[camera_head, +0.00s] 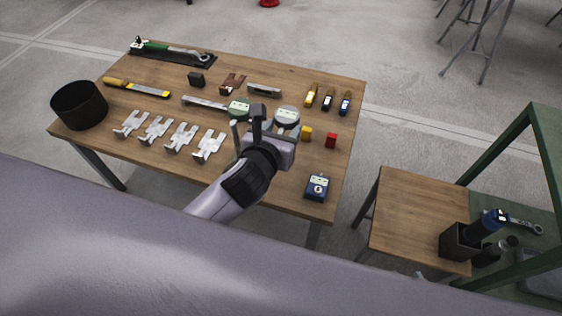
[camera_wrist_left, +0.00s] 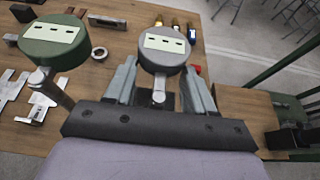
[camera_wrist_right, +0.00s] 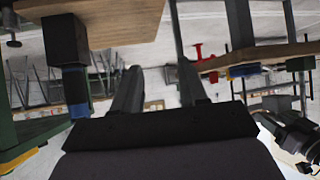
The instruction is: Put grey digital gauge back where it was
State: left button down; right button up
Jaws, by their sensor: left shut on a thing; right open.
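The grey digital gauge (camera_head: 286,116) has a round grey head with a pale display. In the left wrist view the gauge (camera_wrist_left: 164,50) stands between the fingers of my left gripper (camera_wrist_left: 160,92), which is shut on its stem. My left gripper (camera_head: 262,125) is over the right half of the wooden table in the head view and hides part of the surface under it. A green digital gauge (camera_head: 239,107) is just left of the grey one, and it also shows in the left wrist view (camera_wrist_left: 54,45). My right gripper (camera_wrist_right: 160,98) is open and empty, away from the table.
The wooden table (camera_head: 215,70) holds several metal brackets (camera_head: 183,137), a black bin (camera_head: 79,105), yellow (camera_head: 306,133) and red (camera_head: 330,140) blocks, a blue device (camera_head: 317,187) and small bottles (camera_head: 328,98). A smaller table (camera_head: 405,215) and green frame (camera_head: 510,145) stand right.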

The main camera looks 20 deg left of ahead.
pick_arm(q)
notch_tip(320, 180, down, 5)
jog(key=shift+r+b, duration=0.15)
jog(key=shift+b, duration=0.4)
jog(key=shift+f, duration=0.5)
notch_tip(320, 180, down, 4)
jog(key=shift+r+b, duration=0.15)
jog(key=shift+b, duration=0.7)
jog(key=shift+c, duration=1.7)
grip_release()
